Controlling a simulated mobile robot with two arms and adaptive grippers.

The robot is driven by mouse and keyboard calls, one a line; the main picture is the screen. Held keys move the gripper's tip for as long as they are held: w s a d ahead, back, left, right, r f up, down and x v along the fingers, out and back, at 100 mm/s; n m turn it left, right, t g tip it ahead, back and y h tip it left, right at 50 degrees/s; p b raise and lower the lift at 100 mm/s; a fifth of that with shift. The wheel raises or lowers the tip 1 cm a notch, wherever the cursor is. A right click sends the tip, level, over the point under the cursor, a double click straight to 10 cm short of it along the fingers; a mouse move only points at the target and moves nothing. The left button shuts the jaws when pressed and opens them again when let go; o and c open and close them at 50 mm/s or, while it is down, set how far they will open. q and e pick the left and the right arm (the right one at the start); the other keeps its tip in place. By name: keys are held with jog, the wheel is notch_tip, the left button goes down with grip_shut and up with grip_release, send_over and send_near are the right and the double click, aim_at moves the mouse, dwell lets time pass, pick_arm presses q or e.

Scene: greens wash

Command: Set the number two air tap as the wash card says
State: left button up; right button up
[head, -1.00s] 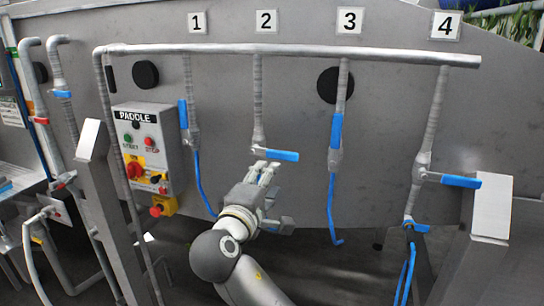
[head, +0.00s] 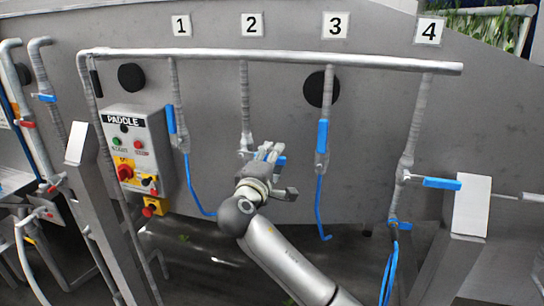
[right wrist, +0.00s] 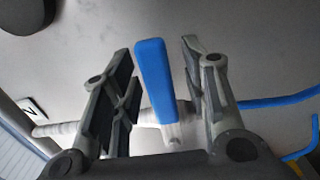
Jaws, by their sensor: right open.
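The number two tap's blue handle (head: 281,160) juts to the right, across its pipe (head: 245,105), under the "2" label (head: 251,25). My right gripper (head: 271,150) is in front of it and hides most of it in the head view. In the right wrist view the blue handle (right wrist: 154,75) stands between the open fingers of my right gripper (right wrist: 157,52), with a gap visible on each side. The "2" label (right wrist: 30,107) also shows there at the left. My left gripper is out of view. I cannot make out a wash card.
Tap one's handle (head: 171,119) and tap three's handle (head: 322,135) lie along their pipes. Tap four's handle (head: 442,183) points right, across its pipe. The paddle control box (head: 137,150) is left of tap one. Blue hoses (head: 319,205) hang below.

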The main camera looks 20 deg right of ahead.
grip_shut()
jog(key=shift+r, duration=0.15)
dwell(0.4)
